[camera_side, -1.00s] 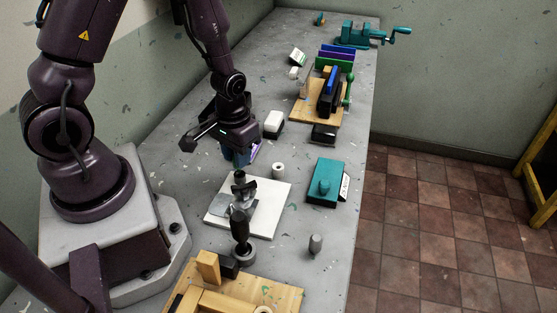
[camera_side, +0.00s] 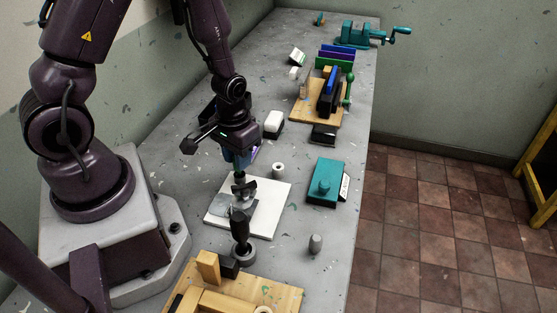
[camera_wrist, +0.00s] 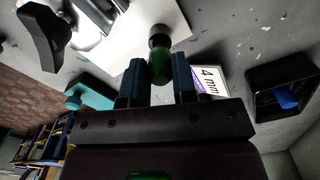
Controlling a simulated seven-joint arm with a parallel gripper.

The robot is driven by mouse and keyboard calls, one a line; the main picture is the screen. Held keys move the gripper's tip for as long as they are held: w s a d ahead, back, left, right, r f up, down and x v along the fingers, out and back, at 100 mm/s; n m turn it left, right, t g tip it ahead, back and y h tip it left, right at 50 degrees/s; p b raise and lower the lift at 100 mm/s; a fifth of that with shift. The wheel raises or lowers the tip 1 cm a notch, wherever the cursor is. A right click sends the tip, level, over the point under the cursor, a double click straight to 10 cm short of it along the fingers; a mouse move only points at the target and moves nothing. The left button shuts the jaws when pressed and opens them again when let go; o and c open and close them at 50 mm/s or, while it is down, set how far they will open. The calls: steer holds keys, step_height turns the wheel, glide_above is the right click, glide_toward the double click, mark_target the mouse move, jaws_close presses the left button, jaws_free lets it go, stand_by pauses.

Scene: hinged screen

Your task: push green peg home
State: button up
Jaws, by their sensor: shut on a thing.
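In the wrist view, a green peg (camera_wrist: 158,68) stands between the blue fingers of my gripper (camera_wrist: 157,85), which is shut on it. A dark collar (camera_wrist: 159,38) shows at the peg's far end, against a white plate (camera_wrist: 130,40). In the side view, my gripper (camera_side: 240,163) is low over the back left part of the white plate (camera_side: 270,205). A black upright part (camera_side: 240,180) shows just under the fingers. The fingers hide the peg there, and I cannot tell how deep it sits.
A black-handled clamp-like tool (camera_side: 240,225) stands close in front. A white ring (camera_side: 278,170) and a teal block (camera_side: 325,182) are to the right. A grey peg (camera_side: 315,244) stands nearer. A wooden board (camera_side: 302,112) with upright panels is farther back.

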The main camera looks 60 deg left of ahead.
steer(key=shift+f, duration=0.8)
steer(key=o, duration=1)
step_height(320, 180, up, 13)
steer(key=shift+f, duration=0.1)
steer(key=s+d+r+m+t, duration=0.1)
steer(key=s+d+r+t, duration=0.1)
steer(key=r, duration=0.3)
steer(key=s+d+r+m+t, duration=0.1)
steer(key=s+d+r+m, duration=0.1)
steer(key=r, duration=0.4)
steer(key=s+d+r+m+t, duration=0.1)
steer(key=s+r+t, duration=0.1)
steer(key=r, duration=0.4)
steer(key=shift+s+d+r+m+t, duration=0.25)
steer(key=shift+s+d+m+t, duration=0.05)
steer(key=shift+s+d, duration=0.1)
